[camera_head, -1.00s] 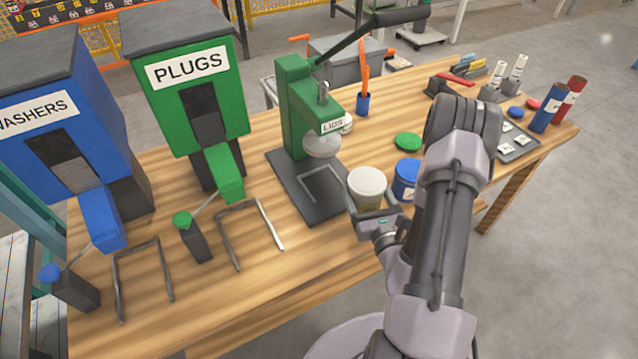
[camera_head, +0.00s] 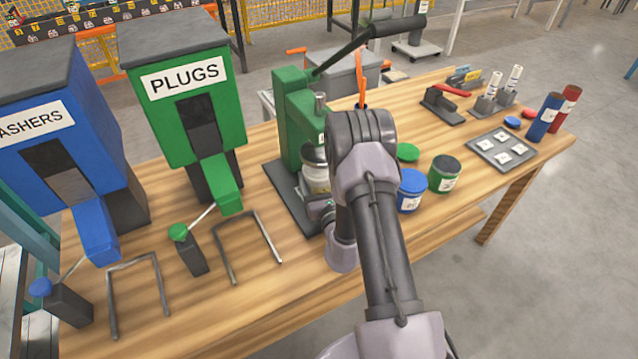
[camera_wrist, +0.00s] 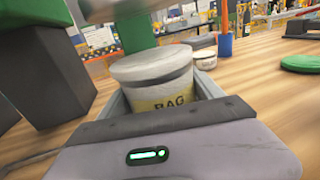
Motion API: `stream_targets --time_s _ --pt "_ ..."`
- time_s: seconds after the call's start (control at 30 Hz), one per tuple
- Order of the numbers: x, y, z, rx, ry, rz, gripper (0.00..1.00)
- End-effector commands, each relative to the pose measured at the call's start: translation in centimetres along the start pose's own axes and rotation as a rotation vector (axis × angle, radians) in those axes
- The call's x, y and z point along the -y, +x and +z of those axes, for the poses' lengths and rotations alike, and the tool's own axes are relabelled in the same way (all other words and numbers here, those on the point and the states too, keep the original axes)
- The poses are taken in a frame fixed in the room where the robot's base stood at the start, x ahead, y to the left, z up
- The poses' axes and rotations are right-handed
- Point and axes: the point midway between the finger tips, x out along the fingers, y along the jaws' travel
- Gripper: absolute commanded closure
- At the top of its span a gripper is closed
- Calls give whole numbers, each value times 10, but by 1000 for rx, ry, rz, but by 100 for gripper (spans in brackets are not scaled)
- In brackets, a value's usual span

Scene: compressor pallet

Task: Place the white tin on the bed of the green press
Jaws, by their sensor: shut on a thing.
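The white tin (camera_wrist: 160,86), with a pale lid and a label reading "RAG", stands upright between the fingers of my gripper (camera_wrist: 165,108). In the head view the tin (camera_head: 316,178) shows at the press, under its round ram and above or on the dark bed; whether it touches the bed cannot be told. The green press (camera_head: 293,108) has a dark flat bed (camera_head: 283,187) and a raised lever. My gripper (camera_head: 320,207) is shut on the tin from the front right, partly hidden by my arm.
A blue tin (camera_head: 409,192) and a green tin (camera_head: 444,174) stand right of my arm, near a green lid (camera_head: 407,153). The green plugs dispenser (camera_head: 185,105) and wire frames stand left of the press. A tray (camera_head: 501,148) lies farther right.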

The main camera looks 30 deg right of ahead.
Motion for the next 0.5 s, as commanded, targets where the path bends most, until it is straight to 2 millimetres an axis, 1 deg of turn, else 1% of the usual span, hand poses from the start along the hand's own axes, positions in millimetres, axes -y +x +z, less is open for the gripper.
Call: stream_targets --time_s 0.03,0.23,0.37,0.4,0.5 --pt "0 0 -14 0 0 0 67" --pt "0 0 -10 1 -1 1 67" --pt "0 0 -15 1 -1 1 67" --pt "0 0 -14 1 -1 1 21" --pt "0 0 -14 1 -1 1 3"
